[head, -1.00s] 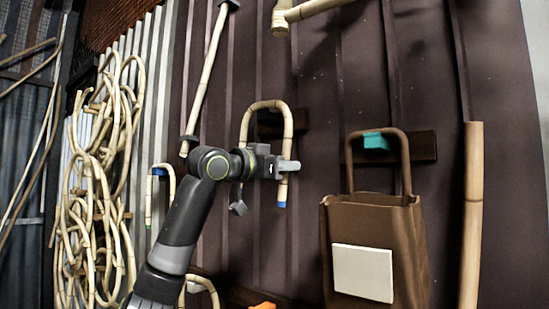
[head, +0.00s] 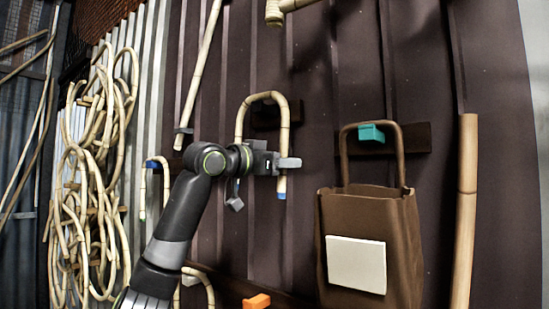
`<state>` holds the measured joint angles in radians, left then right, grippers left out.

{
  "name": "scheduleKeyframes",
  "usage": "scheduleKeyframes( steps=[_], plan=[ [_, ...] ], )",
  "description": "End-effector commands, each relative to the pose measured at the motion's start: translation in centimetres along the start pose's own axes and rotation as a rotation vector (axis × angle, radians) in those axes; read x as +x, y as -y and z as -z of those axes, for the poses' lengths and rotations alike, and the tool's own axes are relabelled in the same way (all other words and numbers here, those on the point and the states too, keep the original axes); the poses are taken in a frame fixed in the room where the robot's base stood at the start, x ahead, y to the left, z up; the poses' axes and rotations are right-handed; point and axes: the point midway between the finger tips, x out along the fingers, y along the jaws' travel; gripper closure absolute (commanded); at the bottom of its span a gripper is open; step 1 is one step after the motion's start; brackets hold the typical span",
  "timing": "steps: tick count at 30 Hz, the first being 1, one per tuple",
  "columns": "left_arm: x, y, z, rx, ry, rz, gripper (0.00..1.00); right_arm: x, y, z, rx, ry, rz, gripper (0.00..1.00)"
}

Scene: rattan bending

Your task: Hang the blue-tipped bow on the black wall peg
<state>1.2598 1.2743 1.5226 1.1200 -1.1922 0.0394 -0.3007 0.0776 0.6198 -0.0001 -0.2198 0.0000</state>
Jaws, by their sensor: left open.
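The blue-tipped bow (head: 284,120), a pale cane bent into an upside-down U, hangs against the dark wall with its arch upward. Its right leg ends in a blue tip (head: 282,196); its left leg is partly hidden by my gripper. The black wall peg (head: 262,104) shows faintly under the arch, on a dark board. The arch appears to be over it, but contact is hard to see. My left gripper (head: 262,183) is open in front of the bow's lower part, one finger crossing the right leg and the other below the left leg. My right gripper is not in view.
A brown bag (head: 365,210) hangs at a teal peg (head: 371,132) on the right. An orange peg (head: 257,301) is low in the middle. A thick pole (head: 466,210) stands at right.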

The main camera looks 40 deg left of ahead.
Motion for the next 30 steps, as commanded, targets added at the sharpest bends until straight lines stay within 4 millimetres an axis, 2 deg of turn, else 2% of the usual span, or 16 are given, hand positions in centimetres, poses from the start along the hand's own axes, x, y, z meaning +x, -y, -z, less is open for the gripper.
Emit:
scheduleKeyframes(
  steps=[5, 8, 11, 24, 30],
  plan=[
    [-0.4, 0.1, 0.0, 0.002, -0.003, 0.003, 0.57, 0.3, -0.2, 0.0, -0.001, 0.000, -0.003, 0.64],
    [-1.5, 0.1, -0.1, 0.004, -0.005, 0.004, 0.57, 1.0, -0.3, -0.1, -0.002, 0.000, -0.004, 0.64],
    [-3.3, 0.1, -0.3, 0.004, -0.005, 0.006, 0.57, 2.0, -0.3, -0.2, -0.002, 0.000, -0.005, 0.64],
    [-13.7, 0.0, -0.4, 0.002, -0.003, 0.004, 0.57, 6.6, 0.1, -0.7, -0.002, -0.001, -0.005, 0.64],
    [-16.6, 0.0, -0.2, 0.001, -0.001, 0.002, 0.57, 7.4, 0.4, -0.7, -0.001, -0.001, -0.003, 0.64]
  ],
)
